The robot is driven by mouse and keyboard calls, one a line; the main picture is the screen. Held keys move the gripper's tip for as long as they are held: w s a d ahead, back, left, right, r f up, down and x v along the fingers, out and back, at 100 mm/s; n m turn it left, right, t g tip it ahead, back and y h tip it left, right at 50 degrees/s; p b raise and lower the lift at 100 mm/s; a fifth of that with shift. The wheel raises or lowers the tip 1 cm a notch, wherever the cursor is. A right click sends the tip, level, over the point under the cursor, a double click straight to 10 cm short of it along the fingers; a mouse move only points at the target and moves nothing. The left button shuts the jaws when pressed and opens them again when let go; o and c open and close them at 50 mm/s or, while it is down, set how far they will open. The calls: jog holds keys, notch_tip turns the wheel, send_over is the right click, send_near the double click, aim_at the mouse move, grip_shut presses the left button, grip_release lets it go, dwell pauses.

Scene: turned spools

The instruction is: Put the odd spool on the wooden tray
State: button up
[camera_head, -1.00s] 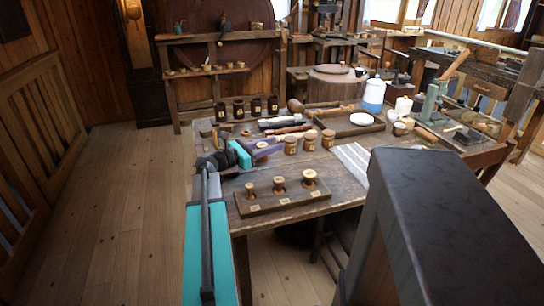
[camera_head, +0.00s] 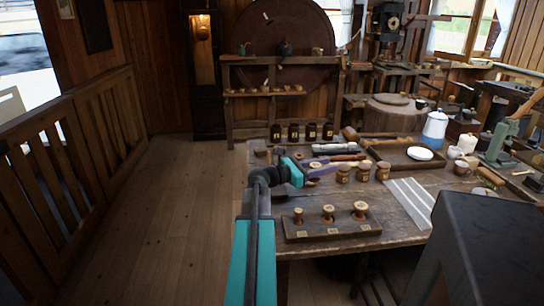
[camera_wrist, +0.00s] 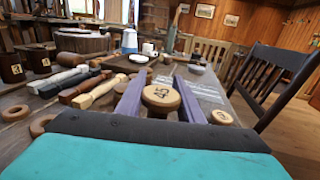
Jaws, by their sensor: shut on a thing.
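In the head view my gripper (camera_head: 318,169) is over the left part of the workbench, left of several wooden jars; the held spool is small and partly hidden there. The wooden tray (camera_head: 391,157) lies farther back and to the right, with a white plate on it. Three spools, left (camera_head: 298,215), middle (camera_head: 328,213) and right (camera_head: 360,210), stand upright in a dark labelled rack (camera_head: 336,232) at the bench's front.
Wooden jars (camera_head: 363,172) stand between my gripper and the tray's front side. Tools (camera_wrist: 95,90) lie on the bench beyond. Dark jars (camera_head: 294,132) stand at the back edge. A striped cloth (camera_head: 410,197) lies to the right. A blue-and-white pot (camera_head: 435,128) stands behind the tray.

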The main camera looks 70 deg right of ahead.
jog(key=shift+w, duration=0.15)
jog(key=w+a+n+t+h+p, duration=0.1)
jog(key=w+a+n+t+h, duration=0.15)
jog(key=w, duration=1.15)
jog(key=w+a+n+t+h+p, duration=0.1)
jog(key=w+a+n+t+h, duration=0.2)
jog(key=w, duration=1.1)
jog(key=w+a+f+n+t+h+p, duration=0.25)
jog(key=w+a+n+t, duration=0.55)
jog(key=w+a, duration=2.2)
jog(key=w+a+f+n+t+y+p, duration=0.1)
jog(key=w+a+t, duration=0.15)
jog(key=a, duration=0.75)
jog(key=w+a+n+t+y+p, duration=0.15)
jog(key=a+t, duration=0.25)
jog(key=a, duration=0.6)
jog(key=w+a+f+t+y, duration=0.1)
jog(key=w+a+t, duration=0.2)
jog(key=a, duration=0.7)
jog(key=s+a+n+t+y+p, duration=0.1)
jog(key=s+a, duration=0.3)
jog(key=a, duration=0.5)
jog(key=shift+f+n+t, duration=0.15)
jog(key=shift+n+t, duration=0.35)
jog(key=shift+t, duration=0.1)
